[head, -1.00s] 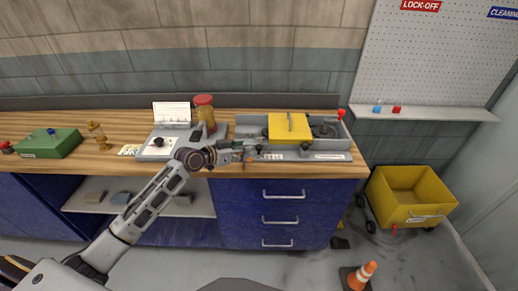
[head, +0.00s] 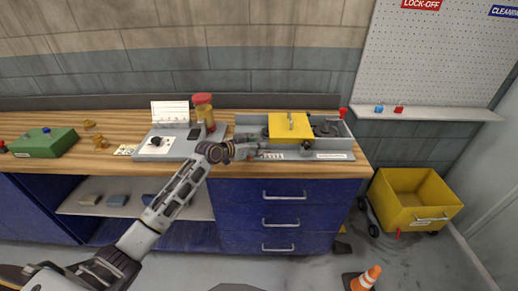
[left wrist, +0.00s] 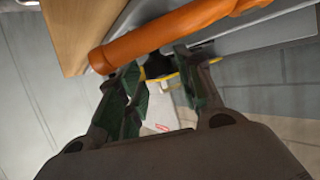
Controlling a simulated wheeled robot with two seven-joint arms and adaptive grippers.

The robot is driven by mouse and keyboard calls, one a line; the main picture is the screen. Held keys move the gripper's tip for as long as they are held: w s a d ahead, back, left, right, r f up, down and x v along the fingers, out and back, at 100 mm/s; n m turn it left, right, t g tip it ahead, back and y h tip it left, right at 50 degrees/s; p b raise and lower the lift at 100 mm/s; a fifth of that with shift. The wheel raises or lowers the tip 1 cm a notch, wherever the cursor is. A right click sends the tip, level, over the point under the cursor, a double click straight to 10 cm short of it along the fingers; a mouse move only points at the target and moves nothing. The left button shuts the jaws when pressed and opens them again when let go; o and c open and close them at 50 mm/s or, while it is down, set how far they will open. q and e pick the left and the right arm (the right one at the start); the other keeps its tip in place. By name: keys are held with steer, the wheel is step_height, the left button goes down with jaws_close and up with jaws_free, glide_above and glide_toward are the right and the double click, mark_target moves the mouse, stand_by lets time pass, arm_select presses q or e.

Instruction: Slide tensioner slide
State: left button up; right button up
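A grey machine bed (head: 330,155) with a yellow cover (head: 290,126) stands on the right of the bench. A dark knob (head: 306,146) sits at its front edge, and a red knob (head: 343,112) at its back right corner. I cannot tell which part is the tensioner slide. My left gripper (head: 256,151) is at the bed's front left; its tips are small there. In the left wrist view the gripper's green-lined fingers (left wrist: 165,82) stand apart. An orange rod (left wrist: 180,32) crosses just beyond them; a black part with a yellow edge (left wrist: 158,66) shows in the gap.
A grey control panel (head: 168,146) and a red-lidded jar (head: 203,110) stand left of the gripper. A green box (head: 45,142) and small amber pieces (head: 100,142) lie farther left. A yellow cart (head: 415,200) and an orange cone (head: 367,277) stand on the floor at right.

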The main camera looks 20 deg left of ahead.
arm_select(q)
steer(key=shift+b+x, duration=0.4)
steer(key=shift+x, duration=0.45)
steer(key=shift+w+d+f, duration=0.1)
steer(key=shift+w+d, duration=0.05)
jaws_close()
arm_select(e)
steer(key=shift+s+d+f, duration=0.2)
steer(key=shift+d+f, duration=0.3)
steer(key=shift+f, duration=0.1)
